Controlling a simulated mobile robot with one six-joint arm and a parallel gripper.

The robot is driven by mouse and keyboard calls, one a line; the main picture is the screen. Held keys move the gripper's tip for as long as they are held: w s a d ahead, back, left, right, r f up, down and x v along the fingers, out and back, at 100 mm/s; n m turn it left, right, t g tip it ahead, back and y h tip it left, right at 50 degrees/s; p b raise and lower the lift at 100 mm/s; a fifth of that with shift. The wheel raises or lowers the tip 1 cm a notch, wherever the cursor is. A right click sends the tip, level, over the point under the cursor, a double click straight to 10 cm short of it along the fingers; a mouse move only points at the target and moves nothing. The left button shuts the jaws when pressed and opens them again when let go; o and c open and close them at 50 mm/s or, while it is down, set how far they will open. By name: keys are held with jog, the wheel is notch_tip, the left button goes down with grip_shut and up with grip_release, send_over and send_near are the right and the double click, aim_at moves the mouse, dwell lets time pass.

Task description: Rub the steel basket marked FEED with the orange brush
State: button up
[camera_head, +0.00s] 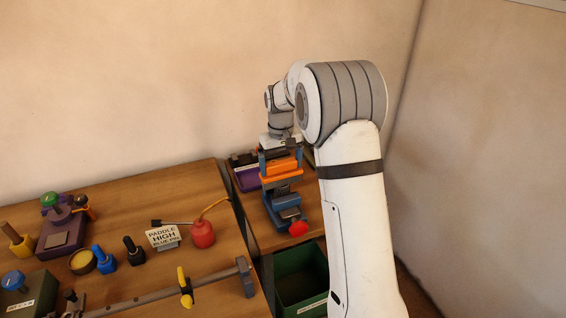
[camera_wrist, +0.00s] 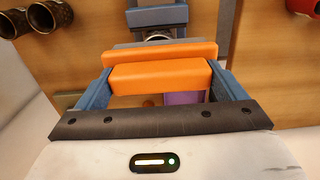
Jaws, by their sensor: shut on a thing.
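My gripper (camera_head: 281,158) is over the right-hand bench, above a blue stand-like device (camera_head: 284,205) with a red knob. In the wrist view its blue fingers (camera_wrist: 161,78) are shut on an orange block (camera_wrist: 160,77), which I take for the orange brush; no bristles show. A second, wider orange bar (camera_wrist: 160,52) lies just beyond it. I cannot tell whether the two touch or are one piece. The orange also shows in the head view (camera_head: 281,167). I cannot make out a steel basket marked FEED in either view.
A purple-fronted item (camera_head: 247,179) stands left of the device. A green bin (camera_head: 300,276) is below in front. The left bench holds a red oil can (camera_head: 202,234), a PADDLE HIGH sign (camera_head: 163,236), bottles and a long bar. Walls stand behind and at right.

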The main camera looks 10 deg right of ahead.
jog(key=shift+s+a, duration=0.1)
jog(key=shift+a, duration=0.7)
jog(key=shift+a+r+p, duration=0.1)
jog(key=shift+r+p, duration=2.55)
jog(key=shift+r, duration=1.45)
jog(key=shift+s+f, duration=0.1)
